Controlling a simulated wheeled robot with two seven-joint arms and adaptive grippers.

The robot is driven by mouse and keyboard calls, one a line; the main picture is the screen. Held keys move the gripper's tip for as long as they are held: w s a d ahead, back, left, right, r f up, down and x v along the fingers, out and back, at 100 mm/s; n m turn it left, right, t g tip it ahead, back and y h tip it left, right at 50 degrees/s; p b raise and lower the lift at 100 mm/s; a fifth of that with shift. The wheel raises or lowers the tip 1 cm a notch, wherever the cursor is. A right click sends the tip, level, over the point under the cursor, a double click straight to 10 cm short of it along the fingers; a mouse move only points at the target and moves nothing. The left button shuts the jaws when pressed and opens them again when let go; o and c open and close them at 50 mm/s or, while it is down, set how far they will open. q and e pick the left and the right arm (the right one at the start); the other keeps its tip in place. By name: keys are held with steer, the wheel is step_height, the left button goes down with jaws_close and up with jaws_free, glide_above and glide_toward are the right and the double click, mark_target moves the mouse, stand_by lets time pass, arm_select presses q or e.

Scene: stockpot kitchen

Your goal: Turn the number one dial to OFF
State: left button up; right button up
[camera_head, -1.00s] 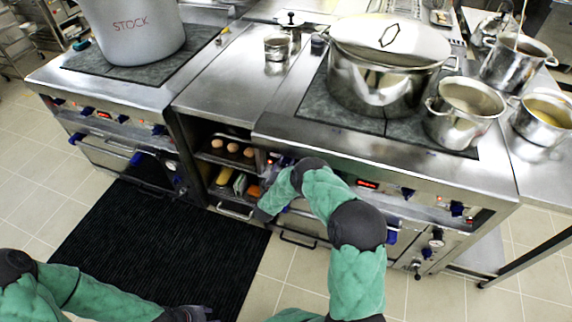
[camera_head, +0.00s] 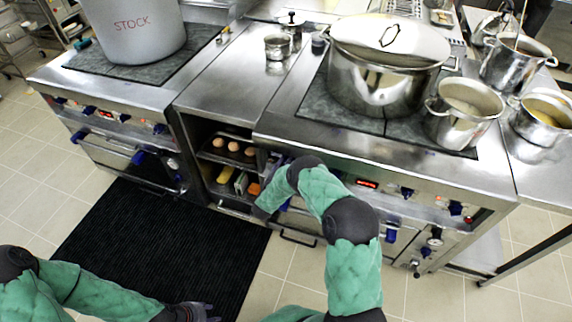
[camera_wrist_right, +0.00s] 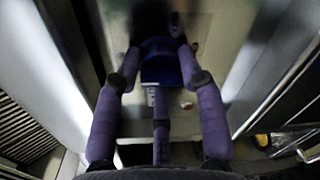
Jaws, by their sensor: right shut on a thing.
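My right gripper (camera_wrist_right: 160,52) is shut on a blue dial (camera_wrist_right: 160,72) on the front panel of the right-hand stove. The purple fingers sit on both sides of the dial in the right wrist view. A small pale scale mark and a red spot show beside it. In the head view my right arm hides this dial and most of the right gripper (camera_head: 279,163). The dial's number and OFF mark cannot be read. My left gripper (camera_head: 195,313) is low at the bottom edge of the head view, over the black mat, and its fingers are not clear.
The right stove (camera_head: 430,185) has other blue dials (camera_head: 407,192) and red displays. A large lidded pot (camera_head: 385,90) and smaller pots stand on top. An open shelf (camera_head: 222,172) with eggs is left of my right arm. A black mat (camera_head: 150,240) lies on the floor.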

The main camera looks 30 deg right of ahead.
steer(key=shift+w+a+r, duration=0.15)
steer(key=shift+w, duration=0.1)
steer(key=o, duration=1)
steer(key=shift+o, duration=0.7)
steer(key=shift+w, duration=0.1)
steer(key=shift+s+f, duration=0.2)
steer(key=shift+s, duration=0.05)
steer(key=v, duration=1.1)
steer(key=shift+s+a, duration=0.2)
steer(key=shift+a, duration=0.2)
